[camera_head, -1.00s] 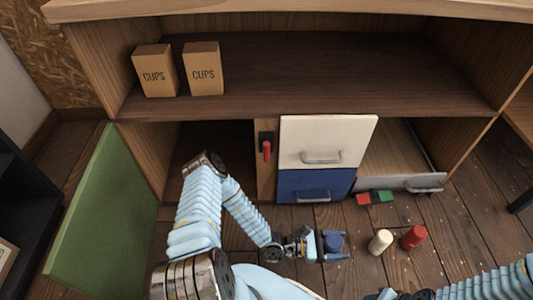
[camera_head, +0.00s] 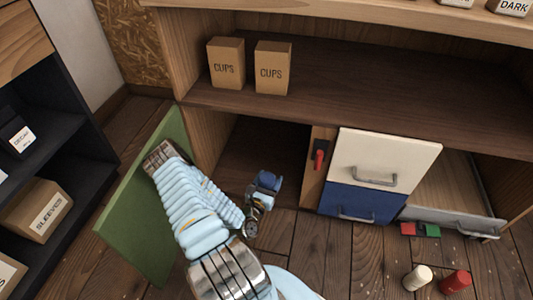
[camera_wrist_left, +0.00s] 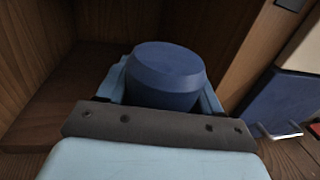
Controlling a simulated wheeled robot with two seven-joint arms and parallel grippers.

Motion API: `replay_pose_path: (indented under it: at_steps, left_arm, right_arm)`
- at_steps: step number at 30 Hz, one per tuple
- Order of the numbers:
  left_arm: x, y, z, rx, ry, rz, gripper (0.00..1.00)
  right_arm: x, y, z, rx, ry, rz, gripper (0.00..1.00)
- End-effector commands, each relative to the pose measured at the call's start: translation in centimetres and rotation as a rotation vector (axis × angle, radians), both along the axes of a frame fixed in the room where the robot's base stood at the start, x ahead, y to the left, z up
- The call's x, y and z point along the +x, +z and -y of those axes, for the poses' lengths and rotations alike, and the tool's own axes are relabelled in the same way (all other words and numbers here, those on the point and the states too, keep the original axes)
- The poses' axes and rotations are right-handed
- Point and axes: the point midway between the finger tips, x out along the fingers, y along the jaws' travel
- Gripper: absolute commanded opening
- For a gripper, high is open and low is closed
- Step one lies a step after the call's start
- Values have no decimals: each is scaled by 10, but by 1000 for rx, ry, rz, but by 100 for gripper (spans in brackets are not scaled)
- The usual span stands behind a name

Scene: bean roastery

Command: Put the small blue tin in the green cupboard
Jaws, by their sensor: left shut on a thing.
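The small blue tin (camera_head: 267,179) is held in my left gripper (camera_head: 264,186), which is shut on it. In the left wrist view the tin (camera_wrist_left: 165,72) stands between the fingers of the gripper (camera_wrist_left: 162,95). The green cupboard has its green door (camera_head: 150,200) swung wide open to the left. Its dark compartment (camera_head: 262,150) is open, and the tin is at its front opening, near the floor. My left arm passes in front of the door. My right gripper does not show.
A cream drawer (camera_head: 385,158) and a blue drawer (camera_head: 360,203) are right of the opening, beyond a post with a red handle (camera_head: 319,158). A low drawer (camera_head: 455,222) stands pulled out. A cream tin (camera_head: 417,278) and a red tin (camera_head: 456,281) stand on the floor.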

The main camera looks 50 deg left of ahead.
Motion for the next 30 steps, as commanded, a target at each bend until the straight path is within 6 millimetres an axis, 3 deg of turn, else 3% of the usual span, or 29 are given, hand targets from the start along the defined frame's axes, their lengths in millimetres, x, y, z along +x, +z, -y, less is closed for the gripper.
replay_pose_path:
  at_steps: [5, 14, 18, 30]
  left_arm:
    - [12, -10, -19, 4, 11, 3, 25]
    - [57, -44, -74, 5, 10, 4, 25]
    - [72, -75, -91, 1, 9, 3, 25]
    - [87, -113, -109, -1, 8, 2, 25]
  right_arm:
    - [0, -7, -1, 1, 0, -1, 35]
    - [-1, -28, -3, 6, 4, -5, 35]
    - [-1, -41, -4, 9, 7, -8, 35]
    - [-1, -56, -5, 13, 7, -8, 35]
